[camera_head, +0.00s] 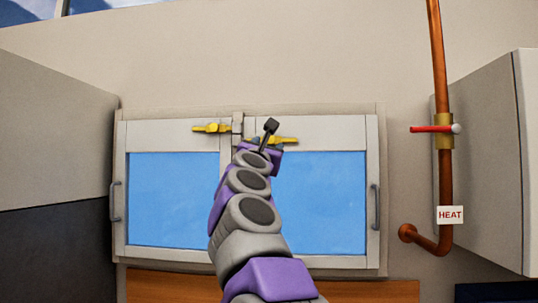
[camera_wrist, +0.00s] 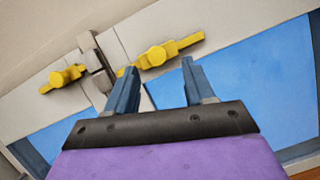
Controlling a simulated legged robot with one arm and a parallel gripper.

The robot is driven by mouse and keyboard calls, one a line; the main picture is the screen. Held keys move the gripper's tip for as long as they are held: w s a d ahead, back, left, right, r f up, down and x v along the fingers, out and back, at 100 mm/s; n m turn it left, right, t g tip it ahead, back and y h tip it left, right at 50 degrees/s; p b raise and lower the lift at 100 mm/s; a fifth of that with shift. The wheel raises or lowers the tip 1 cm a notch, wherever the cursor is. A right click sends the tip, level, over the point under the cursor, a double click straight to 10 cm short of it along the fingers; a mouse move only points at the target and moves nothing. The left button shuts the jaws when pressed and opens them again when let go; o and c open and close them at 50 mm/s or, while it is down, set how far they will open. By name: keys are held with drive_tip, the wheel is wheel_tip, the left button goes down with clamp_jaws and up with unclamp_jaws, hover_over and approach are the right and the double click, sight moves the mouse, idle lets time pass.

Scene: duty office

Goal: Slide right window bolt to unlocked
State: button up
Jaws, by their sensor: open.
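The right window bolt (camera_wrist: 169,51) is yellow with a round knob and sits on the top frame of the right window pane. In the head view the right bolt (camera_head: 286,140) is partly hidden behind my arm. The left bolt (camera_head: 211,128) is yellow too, on the left pane's top frame; it also shows in the wrist view (camera_wrist: 63,78). A grey catch block (camera_head: 237,124) sits between the bolts at the centre; it shows in the wrist view (camera_wrist: 94,56). My gripper (camera_wrist: 158,80) is open and empty, its two blue-grey fingers pointing toward the right bolt, seemingly just below it. Contact cannot be told.
The window (camera_head: 318,200) has two blue panes with grey side handles. A copper pipe (camera_head: 438,80) with a red-handled valve (camera_head: 432,129) and a HEAT tag (camera_head: 450,215) runs on the right. Grey cabinets stand at left (camera_head: 55,130) and right (camera_head: 490,160). A wooden surface (camera_head: 170,285) lies below.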

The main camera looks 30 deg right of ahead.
drive_tip(key=b+v, duration=0.5)
drive_tip(key=v, duration=0.8)
drive_tip(key=shift+a+b, duration=0.2)
drive_tip(key=shift+b, duration=0.1)
